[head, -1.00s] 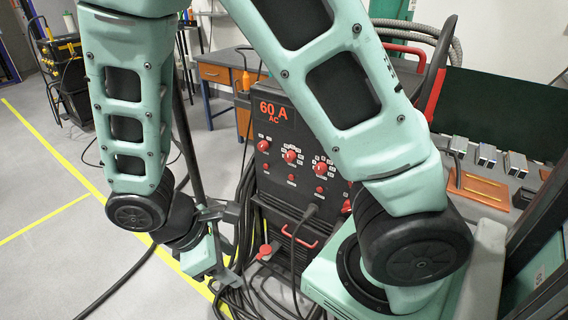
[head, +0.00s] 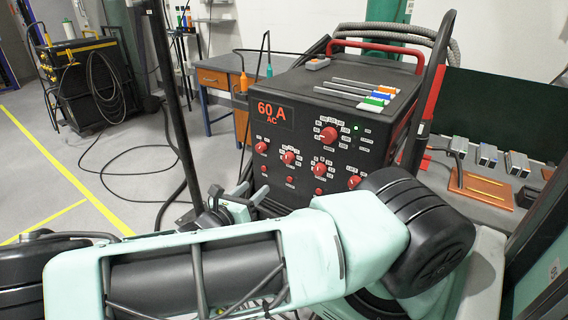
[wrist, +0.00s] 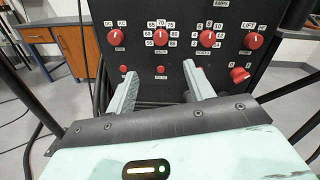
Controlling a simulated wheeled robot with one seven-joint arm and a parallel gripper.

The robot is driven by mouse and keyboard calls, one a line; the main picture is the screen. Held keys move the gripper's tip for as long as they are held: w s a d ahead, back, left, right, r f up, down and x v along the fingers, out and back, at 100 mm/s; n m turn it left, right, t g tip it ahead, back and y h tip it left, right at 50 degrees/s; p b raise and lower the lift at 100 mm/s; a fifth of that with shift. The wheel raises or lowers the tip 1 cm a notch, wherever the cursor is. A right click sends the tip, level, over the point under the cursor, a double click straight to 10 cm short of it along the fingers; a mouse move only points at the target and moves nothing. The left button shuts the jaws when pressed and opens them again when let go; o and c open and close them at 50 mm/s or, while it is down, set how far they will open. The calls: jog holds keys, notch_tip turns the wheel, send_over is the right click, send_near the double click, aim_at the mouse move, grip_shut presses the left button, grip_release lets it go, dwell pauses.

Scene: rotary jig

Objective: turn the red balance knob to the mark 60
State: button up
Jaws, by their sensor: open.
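The red balance knob (wrist: 160,38) is on the dark front panel, ringed by small white labels that include 60, 65, 70 and 75. It also shows in the head view (head: 288,157). Its white pointer line seems to point up, near 70, but it is too small to be sure. My gripper (wrist: 161,66) is open and empty, its two grey fingers reaching toward the panel below the knob. The fingers appear apart from the knob. In the head view my gripper (head: 252,193) shows low at the panel's left, partly hidden by my arm.
More red knobs flank it: one at left (wrist: 117,37), one at right (wrist: 207,39). A small red knob (wrist: 160,70) lies just below. The welder's top (head: 350,80) carries coloured-tipped rods. A workbench (head: 215,75) stands behind left. Black cables (head: 120,150) lie on the floor.

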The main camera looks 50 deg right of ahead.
aim_at(286, 160)
jog(key=d, duration=0.5)
jog(key=w+d+p, duration=0.1)
jog(key=d, duration=0.4)
jog(key=w+d, duration=0.1)
jog(key=d, duration=0.5)
jog(key=shift+d+p, duration=0.1)
jog(key=shift+p, duration=0.25)
jog(key=c, duration=1)
